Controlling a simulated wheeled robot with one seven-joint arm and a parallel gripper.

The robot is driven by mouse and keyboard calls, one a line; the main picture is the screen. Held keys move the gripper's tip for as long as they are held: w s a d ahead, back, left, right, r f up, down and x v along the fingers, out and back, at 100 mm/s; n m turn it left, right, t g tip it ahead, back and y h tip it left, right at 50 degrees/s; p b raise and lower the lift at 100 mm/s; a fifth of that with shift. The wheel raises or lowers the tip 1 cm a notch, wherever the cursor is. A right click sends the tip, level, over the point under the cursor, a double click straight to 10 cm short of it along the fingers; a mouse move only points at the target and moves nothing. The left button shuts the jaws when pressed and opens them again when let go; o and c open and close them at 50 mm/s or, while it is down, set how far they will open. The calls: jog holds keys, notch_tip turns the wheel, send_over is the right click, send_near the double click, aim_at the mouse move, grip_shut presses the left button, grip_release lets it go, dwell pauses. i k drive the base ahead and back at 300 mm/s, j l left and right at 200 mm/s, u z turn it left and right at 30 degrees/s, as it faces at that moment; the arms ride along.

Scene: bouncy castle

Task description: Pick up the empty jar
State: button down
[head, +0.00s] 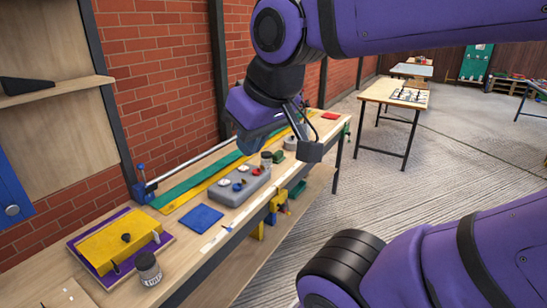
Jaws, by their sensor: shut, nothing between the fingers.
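A small jar (148,268) with a dark lid and a pale label stands upright on the wooden workbench (228,258), near its front edge at the lower left. The label is too small to read surely. Another small dark-topped container (266,160) stands farther along the bench, behind the grey box; I cannot tell what is in it. My gripper (308,151) is shut and empty, above the far part of the bench. It is well apart from the near jar, to its upper right.
A yellow block on a purple board (112,243) lies beside the near jar. A blue square (199,217), a grey box with knobs (232,187) and long green and yellow strips (225,170) lie on the bench. A brick wall stands behind; the floor at right (440,160) is open.

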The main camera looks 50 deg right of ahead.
aim_at(266, 160)
jog(key=z, duration=1.1)
jog(key=i+l+u, duration=0.15)
jog(key=i+l, duration=0.65)
jog(key=i+l+u, duration=0.15)
jog(key=i+l, duration=0.8)
